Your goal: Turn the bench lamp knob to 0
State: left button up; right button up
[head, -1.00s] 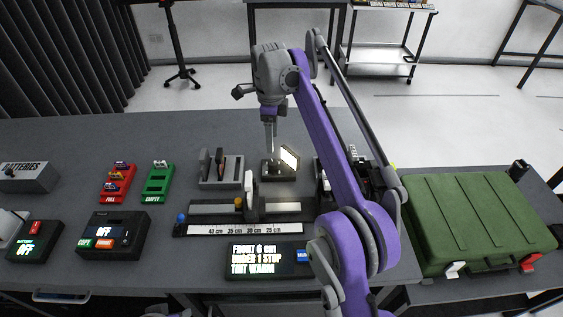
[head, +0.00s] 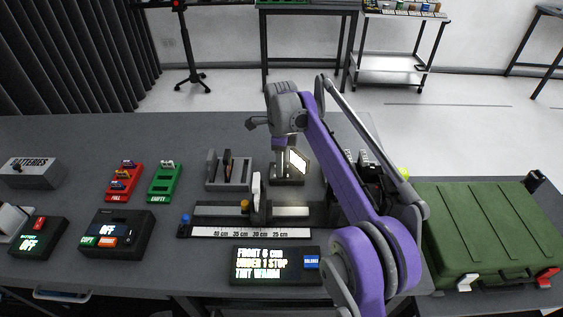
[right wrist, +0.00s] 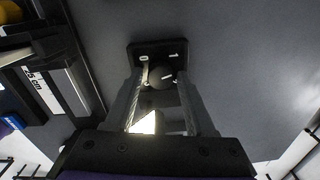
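The bench lamp (head: 299,161) stands on the bench with its bright panel lit, on a small dark base. In the right wrist view its round dark knob (right wrist: 161,76) sits on a black base (right wrist: 158,50) marked 0 at left and 1 at right. The lit panel also shows as a white triangle (right wrist: 146,123). My right gripper (right wrist: 162,72) points down over the lamp base, with one finger on each side of the knob. A narrow gap seems to show beside the knob, so the fingers look open around it. The knob's pointer direction is unclear. My left gripper is not in view.
A slotted grey holder (head: 229,172) stands left of the lamp, and a ruler rail (head: 250,233) lies in front. A text display (head: 275,264) is nearer. A green case (head: 490,225) is at right. Bare bench lies behind the lamp.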

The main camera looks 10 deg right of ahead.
grip_shut()
jog(key=shift+r+n+p, duration=0.1)
jog(key=shift+n+p, duration=0.6)
jog(key=shift+n, duration=0.3)
jog(key=n+p, duration=0.1)
jog(key=n, duration=0.1)
jog(key=shift+n, duration=0.3)
jog(key=n+p, duration=0.2)
jog(key=n, duration=0.2)
jog(key=shift+n, duration=0.3)
jog(key=shift+o, duration=1.5)
grip_release()
